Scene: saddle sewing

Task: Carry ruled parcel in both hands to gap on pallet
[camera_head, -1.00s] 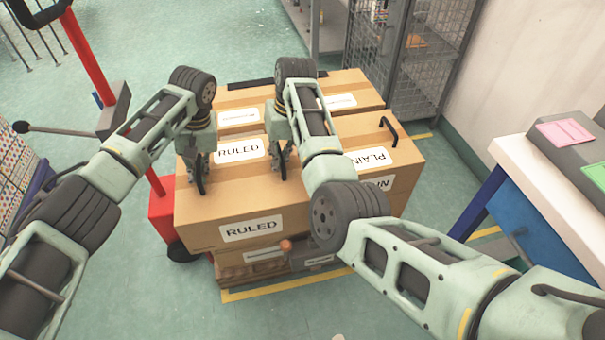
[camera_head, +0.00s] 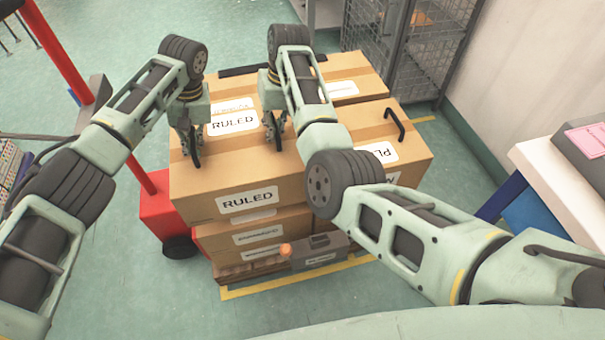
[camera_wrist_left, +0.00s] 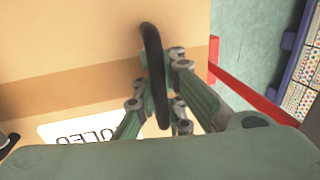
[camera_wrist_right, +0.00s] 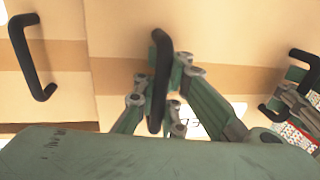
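The ruled parcel (camera_head: 215,181), a brown box with white RULED labels on its top and front, is at the front left of a stack of boxes on the pallet (camera_head: 232,271). Its underside looks raised above the box below. My left gripper (camera_head: 193,153) is shut on its left black handle, also seen in the left wrist view (camera_wrist_left: 155,75). My right gripper (camera_head: 274,135) is shut on its right black handle, which the right wrist view (camera_wrist_right: 160,80) shows between the fingers. I cannot see a gap on the pallet; boxes and my right arm hide part of it.
A plain-labelled box (camera_head: 415,156) with a black handle stands close on the right. More boxes (camera_head: 350,70) stand behind. A red wheeled unit (camera_head: 163,215) is at left, a wire cage (camera_head: 415,45) at back right, a white-topped bench (camera_head: 560,185) at right.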

